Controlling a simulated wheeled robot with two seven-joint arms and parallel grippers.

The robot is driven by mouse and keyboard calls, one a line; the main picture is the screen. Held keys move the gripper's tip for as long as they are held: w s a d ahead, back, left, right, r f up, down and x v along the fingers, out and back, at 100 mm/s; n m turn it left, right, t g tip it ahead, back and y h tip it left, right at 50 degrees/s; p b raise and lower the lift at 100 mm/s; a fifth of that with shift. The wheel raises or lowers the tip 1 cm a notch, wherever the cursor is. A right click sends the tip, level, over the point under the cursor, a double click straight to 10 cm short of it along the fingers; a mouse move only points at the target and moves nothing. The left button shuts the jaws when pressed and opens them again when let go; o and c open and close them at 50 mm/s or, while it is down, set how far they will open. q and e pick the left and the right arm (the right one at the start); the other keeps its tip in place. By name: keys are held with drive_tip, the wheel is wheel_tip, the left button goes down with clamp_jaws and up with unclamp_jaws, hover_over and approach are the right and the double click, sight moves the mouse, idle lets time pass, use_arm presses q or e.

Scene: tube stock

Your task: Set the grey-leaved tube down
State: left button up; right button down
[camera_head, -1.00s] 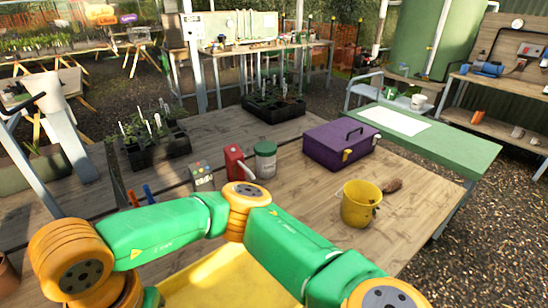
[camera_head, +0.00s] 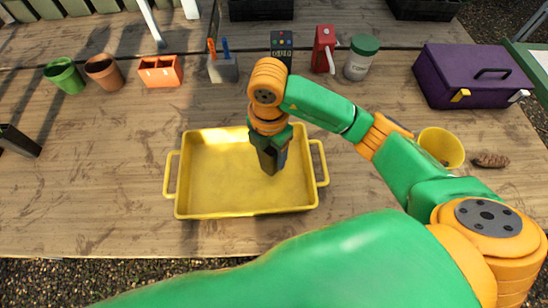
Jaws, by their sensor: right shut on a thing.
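My right gripper (camera_head: 271,160) points down over the middle of the yellow tray (camera_head: 177,200). It is shut on a dark, narrow thing, apparently the grey-leaved tube, which the jaws and wrist mostly hide. No grey leaves can be made out from here. I cannot tell whether the held thing touches the tray floor or hangs just above it. The tray has a handle at each end and looks otherwise empty. My left gripper is not in view.
Behind the tray stand an orange planter (camera_head: 160,72), a tool holder (camera_head: 222,70), a dark keypad device (camera_head: 281,45), a red can (camera_head: 323,50) and a green-lidded jar (camera_head: 361,58). A purple toolbox (camera_head: 450,90) and yellow bucket (camera_head: 441,146) stand right.

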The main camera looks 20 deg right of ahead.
drive_tip(key=f, duration=0.2)
drive_tip(key=f+p, duration=0.1)
drive_tip(key=f, duration=0.1)
drive_tip(key=shift+w+d, duration=0.2)
drive_tip(key=shift+d, duration=0.2)
drive_tip(key=shift+f, duration=0.3)
drive_tip(key=shift+c, duration=0.7)
unclamp_jaws()
drive_tip(key=shift+r, duration=0.1)
drive_tip(key=shift+r, duration=0.25)
wheel_tip(320, 180, up, 12)
drive_tip(key=shift+f+p, duration=0.1)
drive_tip(key=shift+p, duration=0.35)
